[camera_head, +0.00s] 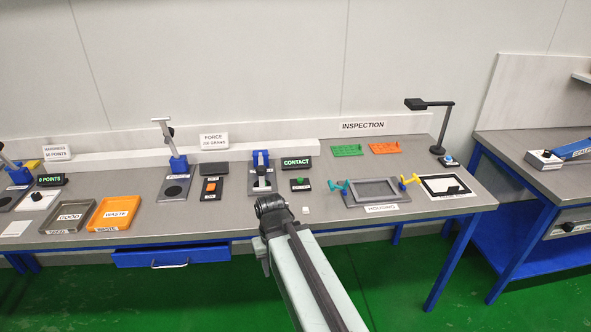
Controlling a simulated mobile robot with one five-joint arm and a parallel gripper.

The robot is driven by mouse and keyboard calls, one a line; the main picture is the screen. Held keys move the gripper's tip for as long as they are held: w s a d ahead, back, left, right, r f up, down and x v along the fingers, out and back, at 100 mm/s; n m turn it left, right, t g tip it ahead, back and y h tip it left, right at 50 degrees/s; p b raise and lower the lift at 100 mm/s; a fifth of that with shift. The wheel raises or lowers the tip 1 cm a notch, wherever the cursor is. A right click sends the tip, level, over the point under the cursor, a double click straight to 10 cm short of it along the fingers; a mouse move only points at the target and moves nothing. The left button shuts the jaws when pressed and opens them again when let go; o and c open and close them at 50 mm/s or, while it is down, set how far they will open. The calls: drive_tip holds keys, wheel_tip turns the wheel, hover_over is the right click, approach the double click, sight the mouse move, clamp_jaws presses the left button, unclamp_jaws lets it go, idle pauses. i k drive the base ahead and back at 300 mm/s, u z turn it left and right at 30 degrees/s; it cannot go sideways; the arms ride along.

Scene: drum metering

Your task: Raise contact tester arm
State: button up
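The contact tester (262,182) stands near the middle of the bench, a dark base with a blue and pale upright part. Its arm (261,158) shows as a short pale piece with a dark tip. It looks lower than the raised arm of the similar tester to the left, but its exact angle is hard to tell. A green-lit CONTACT display (296,162) is just right of it. My gripper (271,205) is at the bench's front edge in the picture, just below the tester and visibly apart from its arm. Its fingers cannot be made out.
A tester with a raised arm (175,164) stands to the left, with an orange-button box (211,189) between. A green-button box (300,184) and a housing fixture (347,195) are to the right. A small white block (306,210) lies near the front edge.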

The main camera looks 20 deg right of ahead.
sight(261, 170)
drive_tip(key=z, duration=0.1)
drive_tip(key=i, duration=0.5)
drive_tip(key=u, duration=0.05)
drive_tip(key=k, duration=0.5)
drive_tip(key=u, duration=0.75)
drive_tip(key=k, duration=0.7)
drive_tip(key=z, duration=0.65)
drive_tip(key=i, duration=1)
